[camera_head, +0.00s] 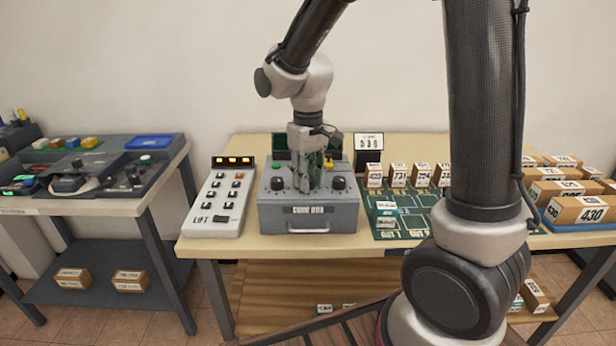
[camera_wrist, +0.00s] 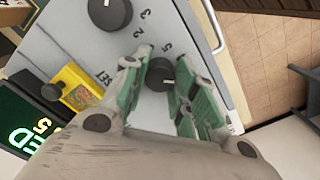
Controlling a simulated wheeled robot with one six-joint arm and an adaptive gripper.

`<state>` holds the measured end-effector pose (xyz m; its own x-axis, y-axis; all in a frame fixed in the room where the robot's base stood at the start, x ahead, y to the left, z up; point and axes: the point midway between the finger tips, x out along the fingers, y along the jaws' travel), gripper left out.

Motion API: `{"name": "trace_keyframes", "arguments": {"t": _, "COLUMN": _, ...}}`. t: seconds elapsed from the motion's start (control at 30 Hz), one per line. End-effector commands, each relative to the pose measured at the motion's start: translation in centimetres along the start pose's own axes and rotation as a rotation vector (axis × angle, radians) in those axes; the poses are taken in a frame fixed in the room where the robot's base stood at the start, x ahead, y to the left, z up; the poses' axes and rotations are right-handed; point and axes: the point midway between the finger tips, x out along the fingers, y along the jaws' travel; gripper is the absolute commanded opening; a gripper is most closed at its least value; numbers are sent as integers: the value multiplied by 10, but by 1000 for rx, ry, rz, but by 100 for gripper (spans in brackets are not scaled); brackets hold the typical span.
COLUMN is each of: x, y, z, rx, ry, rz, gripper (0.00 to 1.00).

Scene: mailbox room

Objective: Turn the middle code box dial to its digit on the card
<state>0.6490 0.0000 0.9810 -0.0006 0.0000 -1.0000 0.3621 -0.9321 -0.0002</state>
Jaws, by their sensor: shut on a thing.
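The grey code box (camera_head: 308,216) stands on the table in the head view. Its left dial (camera_head: 277,183) and right dial (camera_head: 338,183) show on either side of my gripper (camera_head: 311,187), which points down and hides the middle dial there. In the wrist view, the black middle dial (camera_wrist: 160,74) sits between my gripper's green-padded fingers (camera_wrist: 163,90), which are shut on it. Printed digits lie around it, partly covered by the fingers, and its exact setting is unclear. The right dial (camera_wrist: 110,12) shows near the top. The card (camera_head: 369,141) stands behind the box; its small digits look like 536.
A white lift keypad (camera_head: 219,200) stands close left of the box. A green mat (camera_head: 400,222) and small numbered parcels (camera_head: 398,175) lie to its right. A yellow part (camera_wrist: 85,88) and a dark screen with green text (camera_wrist: 25,122) are on the box's far side.

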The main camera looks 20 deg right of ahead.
Motion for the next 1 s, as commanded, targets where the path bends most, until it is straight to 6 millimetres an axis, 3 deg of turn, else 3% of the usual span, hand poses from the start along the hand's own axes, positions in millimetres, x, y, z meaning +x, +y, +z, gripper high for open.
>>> {"name": "trace_keyframes", "arguments": {"t": 0.47, "x": 0, "y": 0, "z": 0, "rx": -15, "ry": 2, "rz": 0, "gripper": 4}}
{"name": "trace_keyframes", "arguments": {"t": 0.5, "x": 0, "y": 0, "z": 0, "rx": -14, "ry": 2, "rz": 0, "gripper": 35}}
{"name": "trace_keyframes", "arguments": {"t": 0.6, "x": 0, "y": 0, "z": 0, "rx": -14, "ry": 1, "rz": 0, "gripper": 51}}
{"name": "trace_keyframes", "arguments": {"t": 1.0, "x": -8, "y": 0, "z": -1, "rx": -14, "ry": 4, "rz": 0, "gripper": 51}}
